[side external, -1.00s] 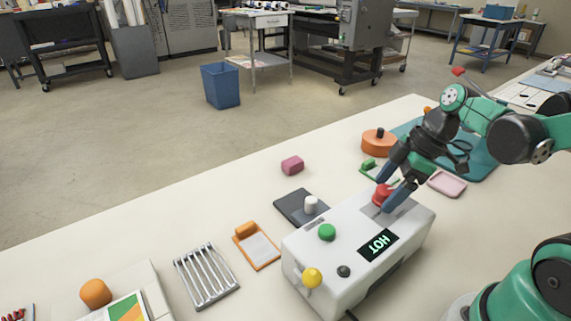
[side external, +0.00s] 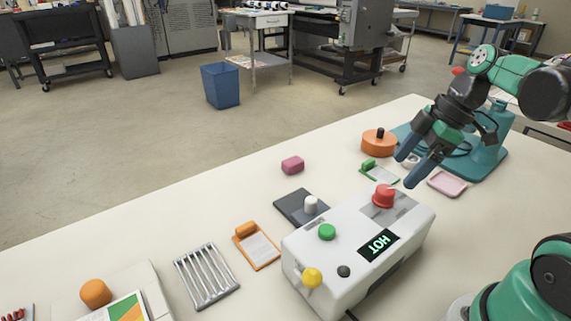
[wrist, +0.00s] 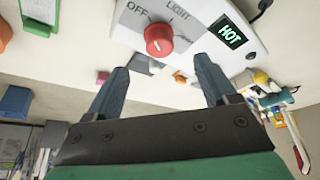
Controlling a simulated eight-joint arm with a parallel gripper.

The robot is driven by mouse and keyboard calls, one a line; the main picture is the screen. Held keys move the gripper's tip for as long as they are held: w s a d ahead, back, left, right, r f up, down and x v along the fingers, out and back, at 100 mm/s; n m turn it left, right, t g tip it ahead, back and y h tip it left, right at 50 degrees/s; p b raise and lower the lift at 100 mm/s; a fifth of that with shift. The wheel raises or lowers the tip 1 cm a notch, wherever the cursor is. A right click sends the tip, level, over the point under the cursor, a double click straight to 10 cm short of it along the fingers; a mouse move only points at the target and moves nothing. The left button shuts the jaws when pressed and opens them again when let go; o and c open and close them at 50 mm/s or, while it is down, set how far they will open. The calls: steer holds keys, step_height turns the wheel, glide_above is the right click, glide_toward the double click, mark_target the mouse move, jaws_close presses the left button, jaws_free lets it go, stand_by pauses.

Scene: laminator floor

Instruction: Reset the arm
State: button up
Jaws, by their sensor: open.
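My gripper (side external: 408,170) is open and empty. In the side view it hangs above the table, up and to the right of the red knob (side external: 383,196) and apart from it. The red knob stands on the white laminator box (side external: 335,262), whose display (side external: 378,245) reads HOT. In the wrist view the two fingers of my gripper (wrist: 163,82) are spread, with the red knob (wrist: 159,39) beyond them. OFF and LIGHT are printed around the knob.
A green clipboard (side external: 380,173), a pink tray (side external: 447,183) and an orange round item (side external: 378,144) lie near my gripper. A teal stand (side external: 487,152) is behind it. A wire rack (side external: 206,276) and an orange clipboard (side external: 262,250) lie left of the box.

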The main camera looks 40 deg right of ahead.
steer(key=shift+w+a+f, duration=0.1)
steer(key=shift+a, duration=0.05)
steer(key=a+m+t+h, duration=0.1)
steer(key=m, duration=0.1)
steer(key=w+a+m+t+h, duration=0.1)
steer(key=a+m, duration=0.1)
steer(key=m, duration=0.1)
steer(key=w+a+m+t+h, duration=0.1)
steer(key=a+m, duration=0.1)
steer(key=shift+w+f+m, duration=0.25)
steer(key=shift+f+m, duration=0.05)
steer(key=shift+f, duration=0.1)
steer(key=shift+w+a+r+m+t, duration=0.15)
steer(key=shift+w+a+m+t, duration=0.15)
steer(key=shift+a+m+t, duration=0.45)
